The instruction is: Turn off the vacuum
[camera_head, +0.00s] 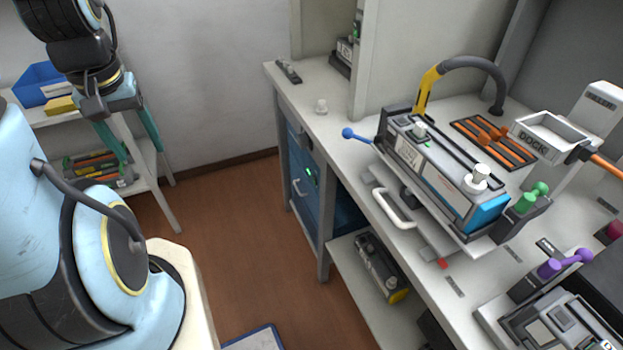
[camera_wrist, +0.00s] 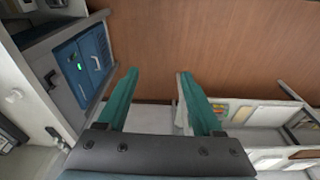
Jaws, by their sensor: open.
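A blue cabinet-like unit (camera_head: 305,190) stands under the left end of the workbench, with a lit green indicator (camera_head: 311,174) and a pale handle; I cannot tell for certain that it is the vacuum. It also shows at the upper left of the wrist view (camera_wrist: 92,62), its green light lit. A small white knob (camera_head: 321,106) and a small dark device (camera_head: 288,71) are on the bench top above it. My gripper (camera_head: 141,153) is open and empty, in front of the shelf and well left of the bench. Its teal fingers (camera_wrist: 156,73) are apart over the floor.
A cartridge sits in a fixture (camera_head: 415,165) with levers on the bench, beside a dock tray (camera_head: 552,135). Another cartridge (camera_head: 380,268) lies on the lower shelf. A white shelf rack (camera_head: 155,185) holds bins behind my arm. Brown floor (camera_head: 235,215) is clear between rack and bench.

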